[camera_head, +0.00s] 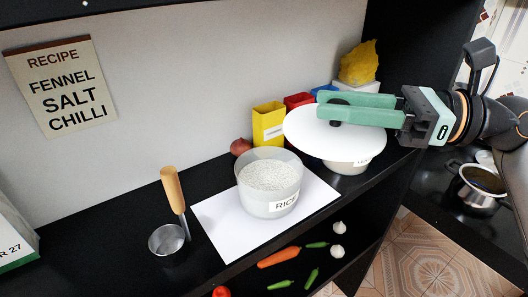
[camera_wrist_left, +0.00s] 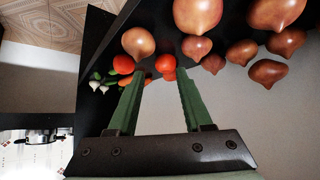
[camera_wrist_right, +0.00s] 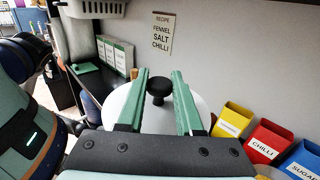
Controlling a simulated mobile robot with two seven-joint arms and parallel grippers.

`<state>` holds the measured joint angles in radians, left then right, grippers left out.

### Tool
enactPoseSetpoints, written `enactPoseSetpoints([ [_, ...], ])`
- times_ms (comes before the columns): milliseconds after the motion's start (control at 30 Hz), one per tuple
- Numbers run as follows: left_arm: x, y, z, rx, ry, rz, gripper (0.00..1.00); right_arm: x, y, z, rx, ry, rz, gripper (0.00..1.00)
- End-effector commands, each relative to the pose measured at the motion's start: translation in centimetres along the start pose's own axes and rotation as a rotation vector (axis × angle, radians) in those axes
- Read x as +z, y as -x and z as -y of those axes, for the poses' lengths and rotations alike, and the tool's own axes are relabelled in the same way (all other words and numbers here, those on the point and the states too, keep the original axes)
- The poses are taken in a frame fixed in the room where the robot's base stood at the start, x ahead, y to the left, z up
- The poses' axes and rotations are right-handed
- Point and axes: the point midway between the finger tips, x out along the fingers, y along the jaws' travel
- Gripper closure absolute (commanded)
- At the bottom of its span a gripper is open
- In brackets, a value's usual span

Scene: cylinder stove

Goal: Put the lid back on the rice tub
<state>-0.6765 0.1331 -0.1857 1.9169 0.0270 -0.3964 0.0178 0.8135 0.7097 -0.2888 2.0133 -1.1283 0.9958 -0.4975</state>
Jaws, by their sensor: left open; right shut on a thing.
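The rice tub (camera_head: 268,200) is a pale round container labelled RICE, standing open on a white sheet with white rice visible inside. A white round lid (camera_head: 310,135) with a black knob (camera_head: 340,101) is to its right, over a second tub (camera_head: 343,167). I cannot tell whether it touches that tub. My right gripper (camera_head: 324,106) is shut on the knob, up and right of the rice tub; the knob (camera_wrist_right: 158,85) also shows between its fingers in the right wrist view. My left gripper (camera_wrist_left: 158,82) is open and empty, seen only in the left wrist view.
Yellow (camera_head: 269,124), red (camera_head: 298,101) and blue (camera_head: 325,90) containers stand behind the lid. A ladle (camera_head: 168,238) with a wooden handle is left of the white sheet (camera_head: 220,225). A pot (camera_head: 478,185) is at right. Onions (camera_wrist_left: 197,15) are near my left gripper.

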Motion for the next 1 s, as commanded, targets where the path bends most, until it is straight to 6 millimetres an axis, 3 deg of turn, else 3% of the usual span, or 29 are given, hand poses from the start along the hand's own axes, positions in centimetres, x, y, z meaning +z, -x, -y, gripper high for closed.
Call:
enactPoseSetpoints([
  [267, -1.3, 1.2, -0.1, -0.001, 0.0, -0.001, 0.5, -2.7, -6.0, 3.8, 0.003, -0.005, 0.003, 1.0],
  [400, -1.4, 1.3, -0.1, -0.001, 0.001, 0.0, 0.5, -5.8, -7.7, 5.0, 0.001, -0.006, 0.001, 1.0],
  [767, -1.5, 1.5, -0.1, -0.002, 0.001, 0.002, 0.5, -9.0, -9.9, 6.4, 0.0, -0.004, 0.001, 1.0],
  [1000, -1.9, 2.0, -0.1, -0.002, 0.002, 0.003, 0.5, -11.9, -9.8, 6.4, 0.0, -0.002, 0.0, 1.0],
])
